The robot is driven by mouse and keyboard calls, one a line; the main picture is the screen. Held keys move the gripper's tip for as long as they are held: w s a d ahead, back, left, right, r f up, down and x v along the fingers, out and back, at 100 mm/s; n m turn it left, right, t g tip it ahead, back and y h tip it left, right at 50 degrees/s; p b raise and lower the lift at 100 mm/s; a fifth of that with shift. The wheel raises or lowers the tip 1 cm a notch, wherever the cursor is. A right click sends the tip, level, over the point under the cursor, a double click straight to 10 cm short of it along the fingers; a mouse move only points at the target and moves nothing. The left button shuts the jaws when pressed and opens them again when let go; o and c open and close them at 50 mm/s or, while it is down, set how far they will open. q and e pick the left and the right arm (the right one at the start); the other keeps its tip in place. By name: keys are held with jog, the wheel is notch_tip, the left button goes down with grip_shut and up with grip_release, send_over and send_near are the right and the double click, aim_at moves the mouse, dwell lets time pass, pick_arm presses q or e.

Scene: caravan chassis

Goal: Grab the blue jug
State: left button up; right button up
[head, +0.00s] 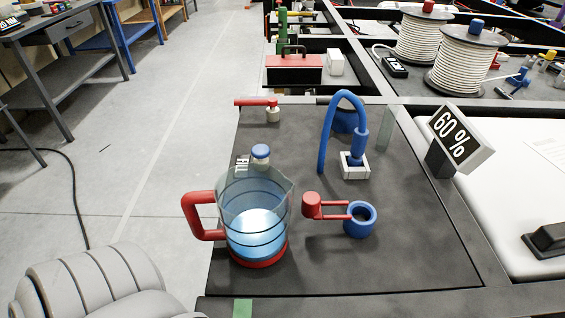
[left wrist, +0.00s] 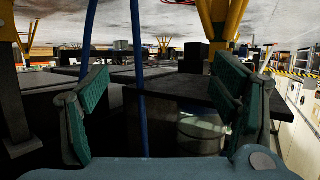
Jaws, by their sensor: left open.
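The jug (head: 254,222) stands upright on the dark worktop, left of its middle. It is clear with blue liquid inside, dark rings, a red base and a red handle (head: 203,214) pointing left. My left arm shows at the lower left of the head view, with its gripper out of that frame. In the left wrist view my left gripper (left wrist: 165,115) is open, its two green-padded fingers wide apart with nothing held between them. A pale round container shows partly behind the right finger; I cannot tell whether it is the jug. My right gripper is not in view.
Right of the jug are a red-handled blue ring fitting (head: 361,220) and a blue curved tap (head: 343,108). A red lever valve (head: 271,112) and a blue-capped fitting (head: 261,153) stand behind. A "60 %" sign (head: 459,137) is at right. The worktop front right is clear.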

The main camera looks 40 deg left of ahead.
pick_arm(q)
jog(key=a+r+n+t+y, duration=0.2)
jog(key=a+r+t+y, duration=0.15)
jog(key=r, duration=0.75)
jog(key=shift+y, duration=0.25)
jog(key=x, duration=0.4)
jog(key=a+b+x, duration=0.1)
jog(key=x, duration=0.4)
jog(key=shift+s+a+f, duration=0.15)
jog(key=shift+s+f, duration=0.1)
jog(key=b+x, duration=0.1)
jog(key=x, duration=0.1)
jog(key=b+x, duration=0.1)
jog(key=x, duration=0.1)
jog(key=shift+a+f, duration=0.25)
jog(key=shift+w+a, duration=0.15)
jog(key=shift+w, duration=0.3)
jog(key=shift+r, duration=0.1)
jog(key=c, duration=1.2)
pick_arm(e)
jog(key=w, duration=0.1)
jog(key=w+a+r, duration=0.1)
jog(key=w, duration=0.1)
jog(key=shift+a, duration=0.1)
